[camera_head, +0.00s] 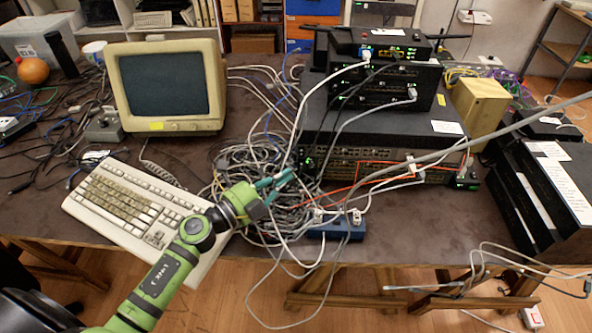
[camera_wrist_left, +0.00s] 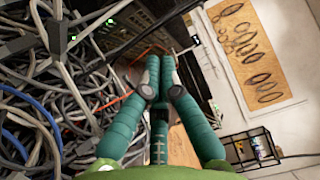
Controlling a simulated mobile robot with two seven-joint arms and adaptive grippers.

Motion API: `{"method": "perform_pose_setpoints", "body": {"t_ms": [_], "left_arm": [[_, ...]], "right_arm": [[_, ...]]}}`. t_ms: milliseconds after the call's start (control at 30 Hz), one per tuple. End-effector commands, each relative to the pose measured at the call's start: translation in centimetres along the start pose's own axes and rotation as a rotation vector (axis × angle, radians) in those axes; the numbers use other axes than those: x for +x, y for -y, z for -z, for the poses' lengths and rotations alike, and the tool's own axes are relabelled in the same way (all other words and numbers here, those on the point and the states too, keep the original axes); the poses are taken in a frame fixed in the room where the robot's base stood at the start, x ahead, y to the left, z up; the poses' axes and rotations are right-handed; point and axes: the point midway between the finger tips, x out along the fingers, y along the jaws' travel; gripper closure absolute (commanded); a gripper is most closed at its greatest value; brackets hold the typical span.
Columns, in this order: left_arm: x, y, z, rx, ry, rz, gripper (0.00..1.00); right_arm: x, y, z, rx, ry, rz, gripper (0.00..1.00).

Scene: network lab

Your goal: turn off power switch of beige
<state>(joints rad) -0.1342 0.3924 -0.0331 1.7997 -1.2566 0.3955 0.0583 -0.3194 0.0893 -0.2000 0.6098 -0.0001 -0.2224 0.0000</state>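A beige monitor (camera_head: 168,86) with a dark screen stands at the back left of the table; small controls along its lower bezel are too small to read. A beige box (camera_head: 480,107) stands beside the black equipment stack at the right. I cannot make out a power switch on either. My left gripper (camera_head: 277,185) is over the cable tangle, in front of the stack and right of the keyboard. In the left wrist view its teal fingers (camera_wrist_left: 161,77) converge with their tips close together and nothing visibly between them. My right gripper is not in view.
A beige keyboard (camera_head: 135,207) lies in front of the monitor. Tangled cables (camera_head: 245,165) fill the middle, and a blue power strip (camera_head: 337,228) lies at the front edge. Black network devices (camera_head: 370,135) are stacked at the back right. More black boxes (camera_head: 548,195) stand right.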

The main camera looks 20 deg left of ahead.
Motion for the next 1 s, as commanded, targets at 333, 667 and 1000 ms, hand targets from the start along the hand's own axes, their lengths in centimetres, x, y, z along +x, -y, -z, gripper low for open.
{"method": "perform_pose_setpoints", "body": {"t_ms": [333,667,1000], "left_arm": [[-4.9,0.5,-0.1,0.0,0.002,0.0,1.0],[-5.2,0.7,-0.1,0.001,0.002,0.001,1.0],[-5.2,0.6,-0.1,0.0,0.001,0.0,1.0]], "right_arm": [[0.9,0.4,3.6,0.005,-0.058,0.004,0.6],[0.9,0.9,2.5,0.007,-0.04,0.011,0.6],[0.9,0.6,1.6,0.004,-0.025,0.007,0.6]]}}
